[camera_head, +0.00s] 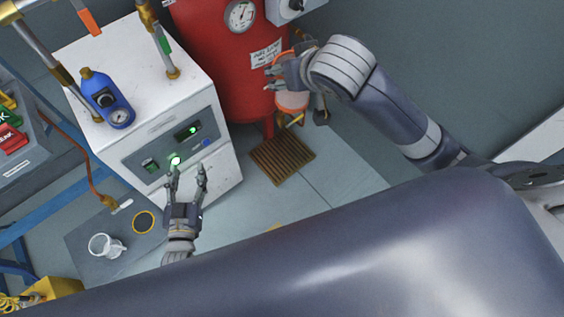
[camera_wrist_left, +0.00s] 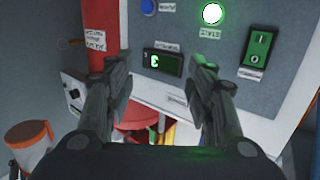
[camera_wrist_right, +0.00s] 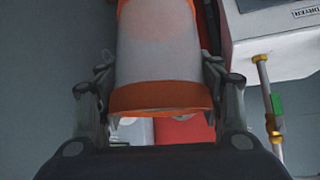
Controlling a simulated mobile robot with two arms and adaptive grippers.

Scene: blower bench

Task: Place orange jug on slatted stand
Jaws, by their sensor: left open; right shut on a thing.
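The orange jug (camera_head: 291,101) has a translucent pale body with orange bands, and it is partly hidden behind my right gripper (camera_head: 277,77) in the head view. My right gripper is shut on the jug, which fills the space between its fingers in the right wrist view (camera_wrist_right: 160,55). The jug is held in front of the red tank. The slatted stand (camera_head: 282,153) is a brown square on the floor below the jug, with nothing on it. My left gripper (camera_head: 187,172) is open and empty in front of the white cabinet's panel.
The red tank (camera_head: 225,60) with a gauge stands behind the stand. The white cabinet (camera_head: 160,115) is left of it, with a blue bottle (camera_head: 105,98) on top. A white mug (camera_head: 105,246) sits on a dark mat at lower left. Floor right of the stand is clear.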

